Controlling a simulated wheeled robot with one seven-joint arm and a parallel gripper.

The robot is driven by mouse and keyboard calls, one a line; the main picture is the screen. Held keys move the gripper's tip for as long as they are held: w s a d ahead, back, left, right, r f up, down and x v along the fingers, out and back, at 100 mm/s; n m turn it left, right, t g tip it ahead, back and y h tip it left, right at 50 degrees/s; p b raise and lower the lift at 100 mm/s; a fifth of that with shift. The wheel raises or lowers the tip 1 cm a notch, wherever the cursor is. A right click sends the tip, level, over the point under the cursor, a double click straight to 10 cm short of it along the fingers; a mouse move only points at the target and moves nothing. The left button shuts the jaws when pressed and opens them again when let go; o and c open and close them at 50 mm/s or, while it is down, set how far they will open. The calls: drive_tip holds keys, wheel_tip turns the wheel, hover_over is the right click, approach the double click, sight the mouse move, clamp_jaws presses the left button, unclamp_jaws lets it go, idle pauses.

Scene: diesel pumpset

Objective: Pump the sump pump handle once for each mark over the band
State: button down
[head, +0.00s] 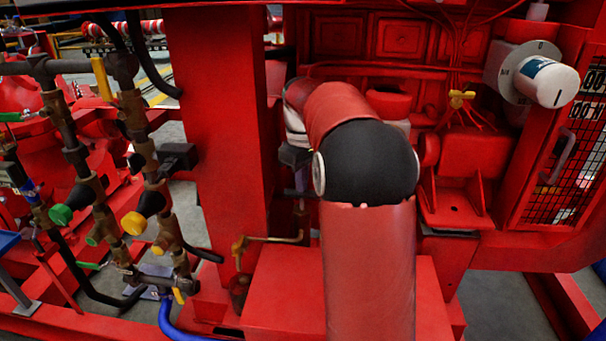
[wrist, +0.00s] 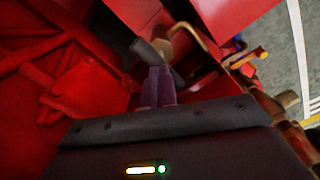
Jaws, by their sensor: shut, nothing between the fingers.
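My gripper (wrist: 158,74) is shut and empty, its two purple fingers side by side in the wrist view. A dark grey rod (wrist: 148,52), perhaps the sump pump handle, lies just beyond the fingertips; I cannot tell whether they touch it. A brownish knob (wrist: 182,42) is beside it. In the head view my gripper (head: 302,207) points down behind my arm, beside the red column, and a dark bar (head: 296,193) shows by the fingers.
A red column (head: 222,130) stands left of my gripper, with a bent brass pipe (head: 268,239) below. Valves and pipes, including a green knob (head: 61,215) and a yellow knob (head: 134,223), fill the left. A mesh guard (head: 560,170) is at right.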

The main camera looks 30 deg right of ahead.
drive_tip(key=shift+r+p, duration=2.45)
drive_tip(key=shift+r, duration=0.2)
drive_tip(key=shift+f, duration=0.25)
drive_tip(key=shift+f+b, duration=2)
drive_tip(key=shift+f, duration=1.3)
wheel_tip(320, 180, up, 7)
drive_tip(key=p, duration=0.6)
drive_tip(key=shift+p, duration=0.4)
drive_tip(key=shift+f, duration=0.1)
